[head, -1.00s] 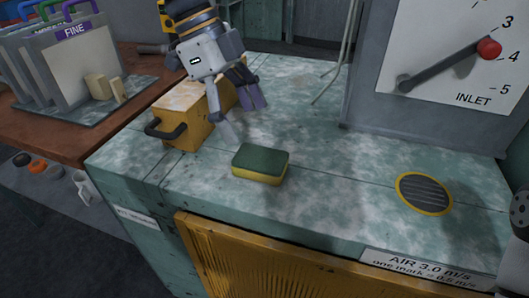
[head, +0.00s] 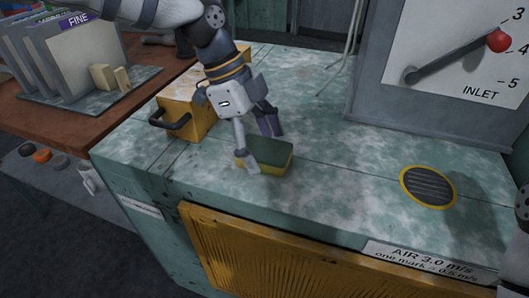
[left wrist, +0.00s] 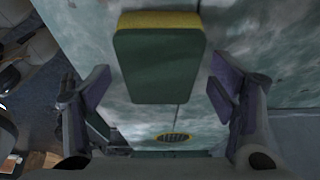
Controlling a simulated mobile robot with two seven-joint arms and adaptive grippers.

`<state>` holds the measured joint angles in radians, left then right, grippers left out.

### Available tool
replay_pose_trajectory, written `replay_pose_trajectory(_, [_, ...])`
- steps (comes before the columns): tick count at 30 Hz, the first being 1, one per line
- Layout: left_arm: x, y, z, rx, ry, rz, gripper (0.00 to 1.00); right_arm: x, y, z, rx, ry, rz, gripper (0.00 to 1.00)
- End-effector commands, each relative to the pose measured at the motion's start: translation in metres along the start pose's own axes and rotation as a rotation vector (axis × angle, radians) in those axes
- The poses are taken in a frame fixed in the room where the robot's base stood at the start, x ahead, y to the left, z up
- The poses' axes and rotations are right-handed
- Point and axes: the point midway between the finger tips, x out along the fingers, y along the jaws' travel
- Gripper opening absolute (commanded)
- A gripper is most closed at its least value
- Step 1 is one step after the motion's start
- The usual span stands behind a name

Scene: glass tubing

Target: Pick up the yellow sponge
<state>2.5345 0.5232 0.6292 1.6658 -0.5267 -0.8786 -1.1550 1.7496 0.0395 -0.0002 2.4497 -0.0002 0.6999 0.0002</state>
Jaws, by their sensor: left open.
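The yellow sponge (head: 268,153), with a dark green top, lies flat on the worn green bench top. My left gripper (head: 262,150) is open just above and around its left part in the head view. One finger hides the sponge's left end. In the left wrist view the sponge (left wrist: 160,62) sits between the two open fingers (left wrist: 158,100), with a gap on each side. I cannot tell whether either finger touches it. Of my right arm only a small part shows at the right edge of the head view, and its gripper is not visible.
A yellow box with a dark handle (head: 172,122) stands on the bench (head: 330,190) behind my left gripper. A gauge panel with a red-knobbed lever (head: 455,60) stands at the back right. A round yellow-rimmed vent (head: 428,187) lies to the right. The bench between is clear.

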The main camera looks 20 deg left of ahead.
Motion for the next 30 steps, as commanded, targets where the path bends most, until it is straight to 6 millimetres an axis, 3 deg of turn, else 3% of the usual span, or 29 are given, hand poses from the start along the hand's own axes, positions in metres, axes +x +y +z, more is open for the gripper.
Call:
replay_pose_trajectory(12, [0.0024, -0.0001, 0.0011, 0.000, 0.000, -0.001, 0.78, -0.0014, 0.0000, -0.0008, 0.000, 0.004, 0.000, 0.33])
replay_pose_trajectory(18, [0.0024, -0.0001, 0.0011, 0.000, 0.000, 0.000, 0.44, -0.0014, 0.0000, -0.0008, 0.000, 0.004, 0.000, 0.33])
replay_pose_trajectory(30, [0.0001, -0.0001, 0.0002, -0.001, 0.000, 0.002, 0.44, 0.0016, 0.0001, 0.0010, 0.000, -0.005, 0.000, 0.33])
